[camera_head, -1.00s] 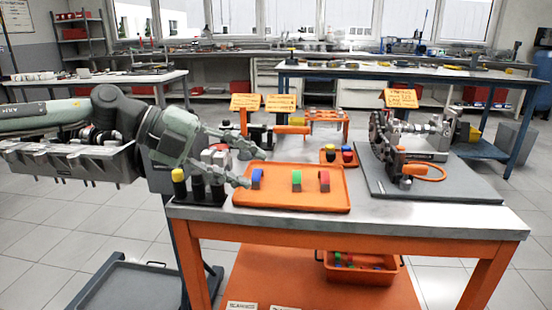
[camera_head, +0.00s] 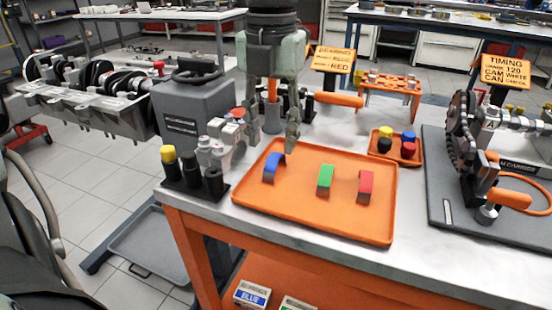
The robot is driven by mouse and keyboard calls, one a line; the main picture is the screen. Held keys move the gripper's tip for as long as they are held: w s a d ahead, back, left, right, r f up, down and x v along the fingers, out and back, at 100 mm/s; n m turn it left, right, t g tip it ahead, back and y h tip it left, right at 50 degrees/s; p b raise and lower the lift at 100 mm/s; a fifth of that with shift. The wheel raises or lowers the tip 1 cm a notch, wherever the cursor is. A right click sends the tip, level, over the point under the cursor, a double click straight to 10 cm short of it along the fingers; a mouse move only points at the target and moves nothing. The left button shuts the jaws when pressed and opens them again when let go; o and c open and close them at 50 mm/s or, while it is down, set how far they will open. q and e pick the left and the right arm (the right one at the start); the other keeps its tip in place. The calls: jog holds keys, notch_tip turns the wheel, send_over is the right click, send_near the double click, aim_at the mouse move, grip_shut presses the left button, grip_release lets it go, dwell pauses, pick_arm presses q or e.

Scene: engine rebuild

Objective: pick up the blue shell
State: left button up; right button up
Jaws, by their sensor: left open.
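The blue shell (camera_head: 274,166) is a small curved piece standing near the left end of the orange tray (camera_head: 300,222). A green shell (camera_head: 325,179) and a red shell (camera_head: 365,187) stand to its right on the same tray. My left gripper (camera_head: 273,138) comes down from the top, open and empty, with its fingers pointing down. In the picture its fingertips are just above the blue shell and apart from it; the exact height is hard to tell. My right gripper is not in view.
Black posts, one yellow-capped (camera_head: 170,163), stand left of the tray. A small orange tray (camera_head: 407,160) with coloured caps is behind right. A grey mat (camera_head: 440,215) with a crank and chain assembly lies right. An orange rack (camera_head: 388,88) stands behind. The tray's front is clear.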

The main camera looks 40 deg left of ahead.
aim_at(275, 156)
pick_arm(q)
jog(key=f, duration=0.3)
jog(key=shift+w+f, duration=0.2)
jog(key=shift+w, duration=0.05)
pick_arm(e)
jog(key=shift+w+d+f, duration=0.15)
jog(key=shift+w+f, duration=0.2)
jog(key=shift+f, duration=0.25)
pick_arm(q)
jog(key=shift+c, duration=0.2)
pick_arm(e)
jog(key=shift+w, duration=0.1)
